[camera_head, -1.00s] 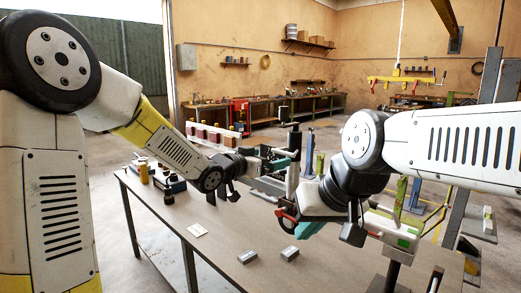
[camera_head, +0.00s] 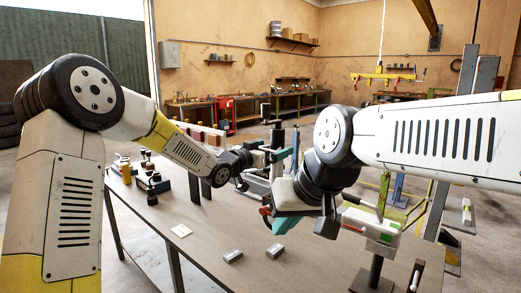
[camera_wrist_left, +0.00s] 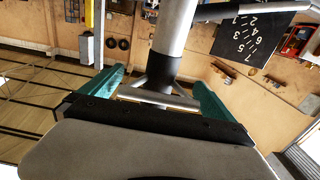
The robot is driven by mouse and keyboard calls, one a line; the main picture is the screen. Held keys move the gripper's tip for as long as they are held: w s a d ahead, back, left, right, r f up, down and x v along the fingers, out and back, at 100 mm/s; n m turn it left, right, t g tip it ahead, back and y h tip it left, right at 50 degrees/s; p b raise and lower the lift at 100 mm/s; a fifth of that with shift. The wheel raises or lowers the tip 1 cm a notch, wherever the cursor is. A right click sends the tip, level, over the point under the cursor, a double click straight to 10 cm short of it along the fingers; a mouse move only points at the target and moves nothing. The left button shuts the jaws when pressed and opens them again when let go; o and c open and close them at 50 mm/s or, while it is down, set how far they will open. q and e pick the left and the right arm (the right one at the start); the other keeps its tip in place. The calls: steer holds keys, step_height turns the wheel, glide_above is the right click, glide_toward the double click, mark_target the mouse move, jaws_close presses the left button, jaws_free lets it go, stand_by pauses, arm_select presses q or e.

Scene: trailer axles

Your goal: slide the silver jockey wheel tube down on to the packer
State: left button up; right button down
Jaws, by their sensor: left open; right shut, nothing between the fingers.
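The silver jockey wheel tube (camera_wrist_left: 175,35) stands between the two teal fingers of my left gripper (camera_wrist_left: 157,90) in the left wrist view. Its lower part flares to a silver crossbar there. The fingers are open, one on each side; I cannot tell whether either touches. In the head view, the tube (camera_head: 277,166) is partly covered by my arms, and my left gripper (camera_head: 281,155) is beside it. My right gripper (camera_head: 264,212) is lower, in front of the tube, shut and empty; its fingers are largely hidden. I cannot make out the packer for certain.
The table's front middle is mostly clear.

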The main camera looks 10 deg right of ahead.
arm_select(q)
steer(key=c, duration=1.7)
step_height(320, 180, down, 12)
steer(key=shift+s+a+r, duration=0.1)
steer(key=shift+s+r, duration=0.05)
steer(key=shift+r, duration=0.1)
steer(key=shift+c, duration=0.2)
steer(key=shift+f, duration=0.1)
jaws_close()
steer(key=o, duration=1.7)
jaws_free()
steer(key=shift+r, duration=0.4)
steer(key=shift+o, duration=0.2)
steer(key=v, duration=0.7)
steer(key=shift+s+a, duration=0.15)
steer(key=shift+a, duration=0.1)
